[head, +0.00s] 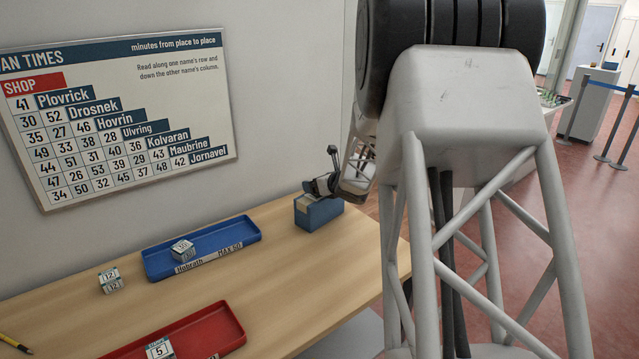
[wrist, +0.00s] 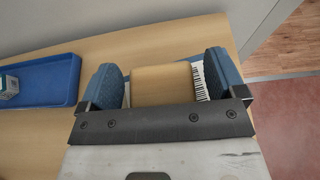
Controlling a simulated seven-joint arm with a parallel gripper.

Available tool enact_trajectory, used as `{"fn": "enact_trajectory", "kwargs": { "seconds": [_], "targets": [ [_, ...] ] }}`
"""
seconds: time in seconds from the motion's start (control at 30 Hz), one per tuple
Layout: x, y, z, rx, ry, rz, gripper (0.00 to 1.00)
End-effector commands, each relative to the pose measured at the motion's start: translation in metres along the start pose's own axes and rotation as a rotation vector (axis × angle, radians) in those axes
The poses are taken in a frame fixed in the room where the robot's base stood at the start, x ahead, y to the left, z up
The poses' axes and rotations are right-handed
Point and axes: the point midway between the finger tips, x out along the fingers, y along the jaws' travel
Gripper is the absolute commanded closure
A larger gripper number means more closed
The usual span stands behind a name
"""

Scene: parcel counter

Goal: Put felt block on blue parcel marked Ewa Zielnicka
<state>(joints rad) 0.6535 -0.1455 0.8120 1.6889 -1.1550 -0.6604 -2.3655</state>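A tan block, which looks like the felt block (wrist: 163,86), lies between the two blue-padded fingers of my gripper (wrist: 163,80) in the wrist view. A narrow gap shows on each side of it, so the fingers look open around it. White strips with barcodes (wrist: 201,82) show in these gaps, beside or under the block. In the head view my gripper (head: 325,186) is low over a small blue box-like shape (head: 322,215) at the table's far right end. No name is readable there.
A blue tray (head: 215,234) labelled MAX 50 holds a small numbered cube (head: 182,250). Another cube (head: 111,280) stands left of it. A red tray (head: 225,312) with a cube (head: 160,349) is in front. A wall chart (head: 120,115) hangs behind. Bare wood lies between the trays and my gripper.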

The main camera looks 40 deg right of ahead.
Motion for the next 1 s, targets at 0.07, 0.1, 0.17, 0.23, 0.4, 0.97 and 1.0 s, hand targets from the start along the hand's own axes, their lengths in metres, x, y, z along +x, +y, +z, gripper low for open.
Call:
{"fn": "enact_trajectory", "kwargs": {
  "seconds": [0.07,0.1,0.17,0.23,0.4,0.97,1.0],
  "targets": [
    [0.0,0.0,0.0,0.0,0.0,0.0,0.11],
    [0.0,0.0,0.0,0.0,0.0,0.0,0.11],
    [0.0,0.0,0.0,0.0,0.0,0.0,0.11],
    [0.0,0.0,0.0,0.0,0.0,0.0,0.11],
    [-0.003,0.0,0.003,0.0,0.0,0.0,0.11],
    [-0.057,-0.001,0.003,0.0,0.0,-0.002,0.11],
    [-0.061,-0.001,0.004,0.0,-0.001,-0.001,0.11]
  ]
}}
